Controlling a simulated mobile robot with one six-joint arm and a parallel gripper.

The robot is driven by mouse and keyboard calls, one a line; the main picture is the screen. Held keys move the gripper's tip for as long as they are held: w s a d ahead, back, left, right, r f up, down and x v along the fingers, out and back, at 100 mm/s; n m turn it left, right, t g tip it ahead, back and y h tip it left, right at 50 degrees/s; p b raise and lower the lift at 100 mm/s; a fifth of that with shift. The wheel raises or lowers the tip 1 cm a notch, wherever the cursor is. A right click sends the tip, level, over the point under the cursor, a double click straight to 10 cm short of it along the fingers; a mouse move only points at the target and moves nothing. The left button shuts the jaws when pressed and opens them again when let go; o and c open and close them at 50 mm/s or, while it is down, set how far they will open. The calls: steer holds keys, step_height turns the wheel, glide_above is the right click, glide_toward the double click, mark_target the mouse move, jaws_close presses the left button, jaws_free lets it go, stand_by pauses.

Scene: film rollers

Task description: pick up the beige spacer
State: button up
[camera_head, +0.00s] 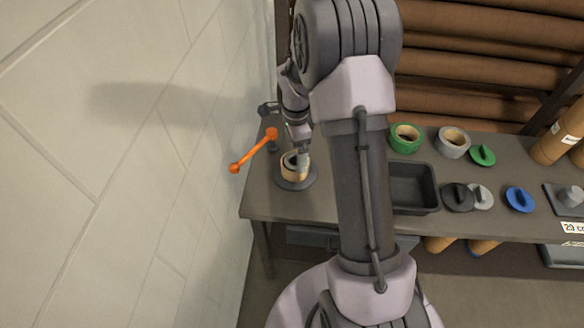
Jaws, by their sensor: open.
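A beige ring (291,173), which looks like the beige spacer, sits on a dark round base (308,183) near the left end of the grey workbench (265,205). Its inside looks dark, and what fills it is too small to tell. My gripper (302,161) points down right at the ring and overlaps its right side in the picture. The jaws are open. I cannot tell whether they touch the ring or sit around its wall. Part of the ring is hidden behind the gripper.
An orange lever (253,151) stands beside the ring, towards the pale wall (130,160). A dark tray (414,188) lies right of my arm. Green (404,139) and grey (453,141) rolls stand behind it, with several flat knobbed discs further right. Brown rollers (470,50) fill the rack behind.

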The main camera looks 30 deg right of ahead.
mark_target(293, 177)
steer(key=f+b, duration=0.1)
steer(key=f, duration=0.3)
steer(key=f+b, duration=0.1)
steer(key=f, duration=0.2)
steer(key=shift+a+b, duration=0.3)
steer(key=shift+b, duration=0.05)
steer(key=shift+r, duration=0.15)
steer(key=shift+c, duration=0.5)
